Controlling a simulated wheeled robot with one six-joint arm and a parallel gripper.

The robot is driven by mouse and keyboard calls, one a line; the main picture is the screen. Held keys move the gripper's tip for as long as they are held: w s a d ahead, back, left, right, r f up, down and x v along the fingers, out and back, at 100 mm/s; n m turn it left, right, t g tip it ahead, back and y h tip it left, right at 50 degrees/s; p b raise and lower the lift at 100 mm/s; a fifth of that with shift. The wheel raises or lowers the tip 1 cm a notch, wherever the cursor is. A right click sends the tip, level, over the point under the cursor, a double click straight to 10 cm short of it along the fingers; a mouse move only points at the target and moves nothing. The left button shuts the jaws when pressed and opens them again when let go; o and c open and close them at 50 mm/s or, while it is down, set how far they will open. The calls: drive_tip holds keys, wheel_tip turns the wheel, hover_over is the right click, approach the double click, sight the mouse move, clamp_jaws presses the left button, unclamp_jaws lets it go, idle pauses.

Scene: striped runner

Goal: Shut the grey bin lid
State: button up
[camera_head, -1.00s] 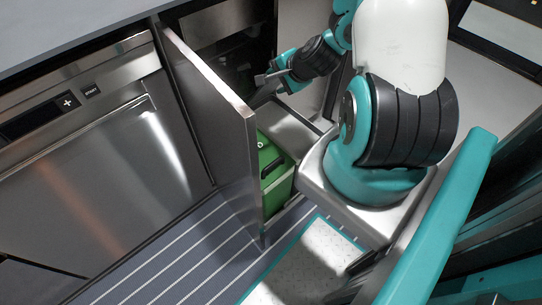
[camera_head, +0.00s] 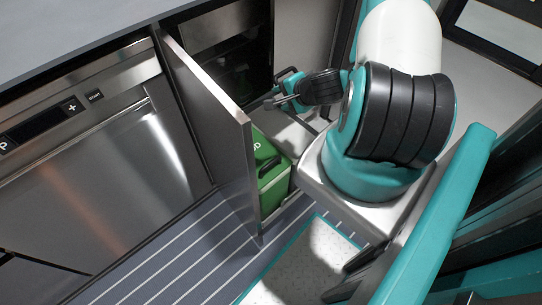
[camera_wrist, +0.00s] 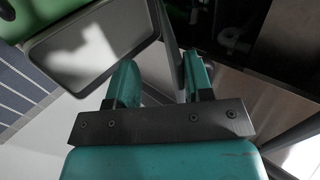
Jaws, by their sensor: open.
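A grey bin (camera_head: 287,132) stands behind the green bin, inside the pulled-out cabinet unit. In the wrist view its rounded rim and pale inside (camera_wrist: 92,50) show at upper left. A thin dark panel (camera_wrist: 170,45), which looks like the grey bin lid, stands steeply up along the bin's right side, seen nearly edge-on. My gripper (camera_head: 274,103) is open, at the far side of the bin in the head view. In the wrist view the panel lies beyond the gap between my fingers (camera_wrist: 161,82); I cannot tell whether they touch it.
A green bin (camera_head: 269,172) stands in front of the grey one. A tall steel cabinet front (camera_head: 212,130) rises close on the left. A dishwasher (camera_head: 95,180) is further left. The striped runner (camera_head: 165,260) lies on the floor. The dark cabinet opening (camera_head: 235,65) is behind.

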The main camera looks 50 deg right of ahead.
drive_tip(key=shift+s+f, duration=0.65)
drive_tip(key=shift+s, duration=0.05)
drive_tip(key=s+f, duration=0.1)
drive_tip(key=s+f+t+b, duration=0.1)
drive_tip(key=f, duration=0.1)
drive_tip(key=shift+s+a, duration=0.15)
drive_tip(key=shift+s, duration=0.05)
drive_tip(key=shift+r, duration=0.15)
drive_tip(key=p+v, duration=0.6)
drive_tip(key=shift+s+p, duration=0.35)
drive_tip(key=shift+s, duration=0.1)
drive_tip(key=shift+r, duration=0.1)
